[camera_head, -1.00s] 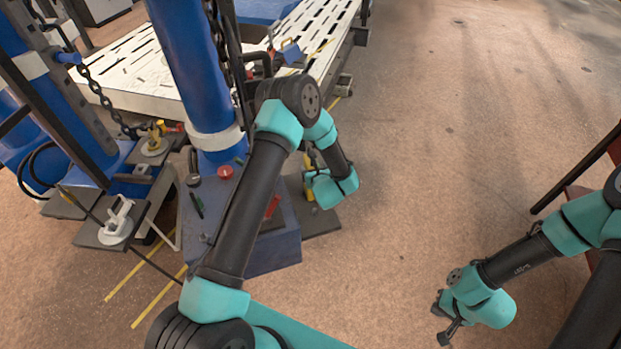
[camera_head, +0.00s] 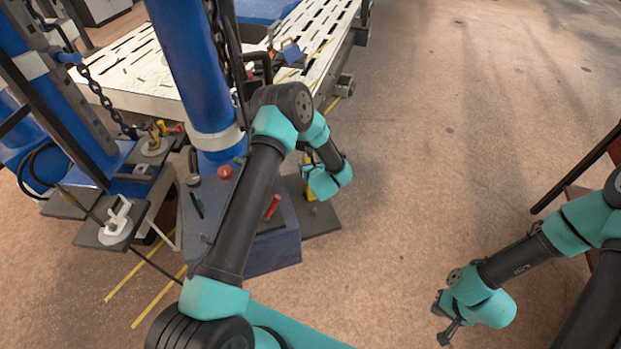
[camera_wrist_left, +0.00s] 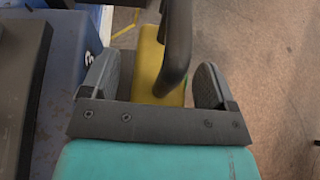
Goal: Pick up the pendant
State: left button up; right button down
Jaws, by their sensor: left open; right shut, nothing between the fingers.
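The pendant (camera_wrist_left: 148,62) is a yellow body with a thick black cable or handle curving over it. In the left wrist view it lies between the two spread fingers of my left gripper (camera_wrist_left: 153,80), with a visible gap to the right finger. In the head view only a small yellow part of the pendant (camera_head: 310,189) shows beside the blue pedestal, mostly hidden by my left gripper (camera_head: 325,180). My left gripper is open, and I cannot tell whether a finger touches the pendant. My right gripper (camera_head: 442,322) is shut and empty, low over the floor at the right.
A blue pedestal (camera_head: 270,250) with a red button (camera_head: 225,172) and a red handle stands just left of the pendant. A blue column (camera_head: 190,60) rises behind it. A white slotted bench (camera_head: 130,75) extends behind. The floor (camera_head: 430,150) to the right is clear.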

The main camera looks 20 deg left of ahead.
pick_arm(q)
jog(key=shift+c, duration=0.3)
grip_shut()
dwell(0.6)
